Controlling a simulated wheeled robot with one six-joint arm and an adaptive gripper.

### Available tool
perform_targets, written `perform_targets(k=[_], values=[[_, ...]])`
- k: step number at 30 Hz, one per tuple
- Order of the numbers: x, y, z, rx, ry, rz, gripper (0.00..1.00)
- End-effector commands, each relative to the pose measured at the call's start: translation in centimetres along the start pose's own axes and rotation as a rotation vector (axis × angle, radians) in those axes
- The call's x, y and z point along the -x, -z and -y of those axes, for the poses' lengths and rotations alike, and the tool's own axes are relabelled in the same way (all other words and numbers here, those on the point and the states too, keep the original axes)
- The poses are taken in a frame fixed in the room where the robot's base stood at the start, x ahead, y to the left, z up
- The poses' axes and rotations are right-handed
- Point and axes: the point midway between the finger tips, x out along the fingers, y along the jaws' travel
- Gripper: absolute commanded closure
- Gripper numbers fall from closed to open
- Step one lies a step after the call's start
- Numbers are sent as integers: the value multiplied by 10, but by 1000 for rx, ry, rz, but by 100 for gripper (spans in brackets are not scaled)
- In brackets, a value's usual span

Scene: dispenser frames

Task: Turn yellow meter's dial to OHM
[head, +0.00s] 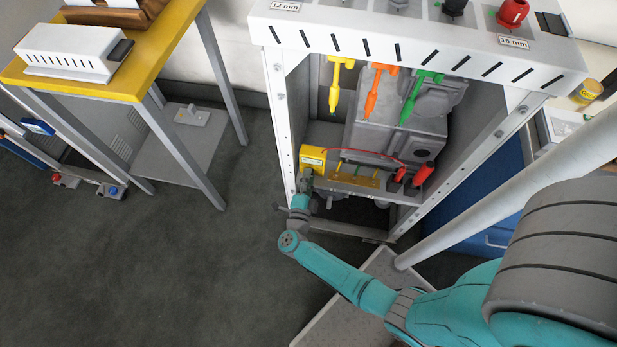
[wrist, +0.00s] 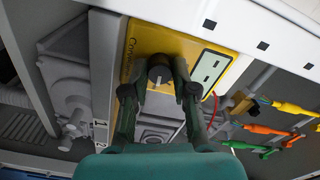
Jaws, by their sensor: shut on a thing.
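The yellow meter (head: 313,156) sits at the left end of the shelf inside the white dispenser frame. In the wrist view the meter (wrist: 150,38) shows its yellow face, a pale display with dark bars and some partly hidden lettering. Its dark round dial (wrist: 159,73) has a light pointer mark. My gripper (wrist: 159,88) is shut on the dial, one finger on each side. In the head view my gripper (head: 305,185) is in front of the meter and hides part of it. The dial's position labels cannot be read.
Red probes (head: 424,173) with a red cable lie on the shelf right of the meter. Yellow, orange and green tools (head: 371,92) hang above. The frame's white left post (head: 281,125) stands close beside my gripper. A yellow-topped table (head: 65,85) is at the left; open floor lies between.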

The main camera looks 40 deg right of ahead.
Motion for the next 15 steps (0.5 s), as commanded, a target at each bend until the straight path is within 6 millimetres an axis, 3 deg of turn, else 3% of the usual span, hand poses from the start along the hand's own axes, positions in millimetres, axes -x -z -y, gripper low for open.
perform_targets(k=[15], values=[[0,0,0,-129,-1,-1,100]])
